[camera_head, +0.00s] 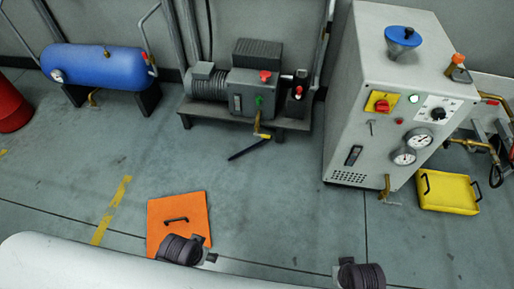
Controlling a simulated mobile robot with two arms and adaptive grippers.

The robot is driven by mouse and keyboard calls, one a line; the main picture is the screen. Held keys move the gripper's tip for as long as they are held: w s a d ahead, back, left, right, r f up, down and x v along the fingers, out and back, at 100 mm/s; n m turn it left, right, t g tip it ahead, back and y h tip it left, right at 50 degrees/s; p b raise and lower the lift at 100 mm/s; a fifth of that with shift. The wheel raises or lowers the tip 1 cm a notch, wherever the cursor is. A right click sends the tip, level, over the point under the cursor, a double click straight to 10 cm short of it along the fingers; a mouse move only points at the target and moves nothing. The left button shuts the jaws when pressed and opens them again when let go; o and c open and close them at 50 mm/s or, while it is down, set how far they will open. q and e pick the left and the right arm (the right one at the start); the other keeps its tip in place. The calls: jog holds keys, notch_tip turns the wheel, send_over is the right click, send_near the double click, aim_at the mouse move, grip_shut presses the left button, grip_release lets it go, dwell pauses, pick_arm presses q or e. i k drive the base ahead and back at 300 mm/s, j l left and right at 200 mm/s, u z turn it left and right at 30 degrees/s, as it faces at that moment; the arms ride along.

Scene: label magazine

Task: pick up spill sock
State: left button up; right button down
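I cannot make out a spill sock for certain. A long, pale, rounded shape (70,262) fills the bottom left edge; I cannot tell whether it is a sock or part of me. My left gripper (210,257) is dark and shows at the lower edge of an orange square panel, by the pale shape. My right gripper (346,264) is at the bottom edge, right of centre, over the floor. No object shows clearly in either gripper. Their fingers are too small and partly hidden to tell open from shut.
The orange panel (192,212) has a black handle. A yellow tray (447,193) lies right of a grey cabinet (350,120). A pump (245,90), blue tank (105,66) and red drum (10,106) stand behind. A dark bar (246,150) lies before the pump.

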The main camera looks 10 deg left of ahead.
aim_at(262, 141)
jog(key=i+j, duration=0.1)
jog(key=i, duration=0.8)
